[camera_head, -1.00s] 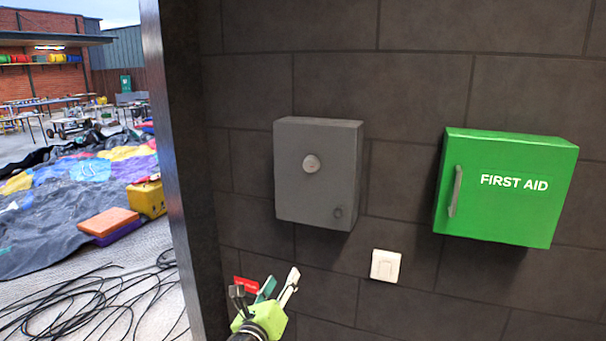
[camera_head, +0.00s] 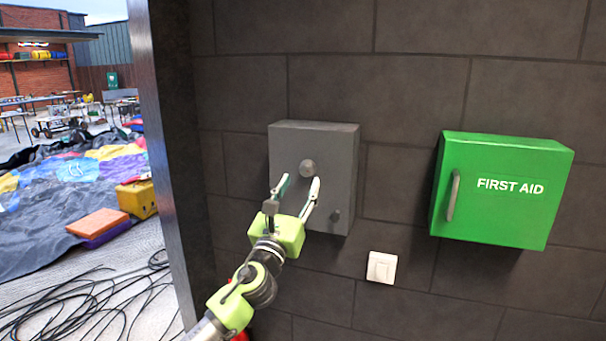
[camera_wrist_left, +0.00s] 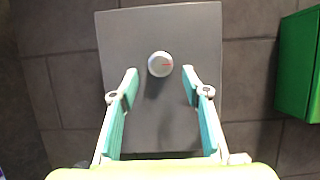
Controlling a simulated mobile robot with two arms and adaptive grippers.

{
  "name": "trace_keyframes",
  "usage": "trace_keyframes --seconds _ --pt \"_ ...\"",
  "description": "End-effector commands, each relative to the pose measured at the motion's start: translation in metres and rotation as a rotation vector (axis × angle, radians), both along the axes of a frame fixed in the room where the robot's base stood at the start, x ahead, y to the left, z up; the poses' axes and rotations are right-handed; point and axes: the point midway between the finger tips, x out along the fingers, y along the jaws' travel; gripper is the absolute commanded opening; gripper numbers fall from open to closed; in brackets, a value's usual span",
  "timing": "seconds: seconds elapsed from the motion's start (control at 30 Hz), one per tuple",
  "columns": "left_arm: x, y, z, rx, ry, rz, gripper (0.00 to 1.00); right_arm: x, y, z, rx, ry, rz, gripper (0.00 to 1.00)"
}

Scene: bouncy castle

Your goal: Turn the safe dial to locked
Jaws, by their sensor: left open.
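A grey safe (camera_head: 343,160) is mounted on the dark block wall. Its round dial (camera_head: 307,168) sits on the upper middle of the front face. My left gripper (camera_head: 299,181) is open and empty in front of the safe, just below the dial. In the left wrist view its fingertips (camera_wrist_left: 160,76) are spread on either side, with the dial between and slightly beyond them. My right gripper is not in view.
A green first aid cabinet (camera_head: 502,190) hangs to the right of the safe. A white wall switch (camera_head: 382,267) is below, between them. A dark post (camera_head: 172,170) edges the wall at left. Beyond it lie black cables (camera_head: 95,305) and colourful deflated fabric (camera_head: 75,200).

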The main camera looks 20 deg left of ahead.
Motion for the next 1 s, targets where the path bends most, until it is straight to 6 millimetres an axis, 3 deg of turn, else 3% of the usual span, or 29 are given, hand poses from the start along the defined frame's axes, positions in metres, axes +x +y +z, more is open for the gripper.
trace_keyframes --seconds 0.23,0.63,0.8,1.0 --pt "0.026 -0.001 0.011 0.000 0.000 0.000 0.43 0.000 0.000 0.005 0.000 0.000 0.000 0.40" --pt "0.032 -0.001 0.013 -0.001 0.001 0.000 0.43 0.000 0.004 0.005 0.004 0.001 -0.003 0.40" --pt "0.032 -0.001 0.013 -0.001 0.001 0.000 0.04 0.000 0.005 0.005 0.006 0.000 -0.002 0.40" --pt "0.031 -0.001 0.013 -0.005 0.001 -0.001 0.04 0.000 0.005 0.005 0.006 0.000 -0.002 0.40"
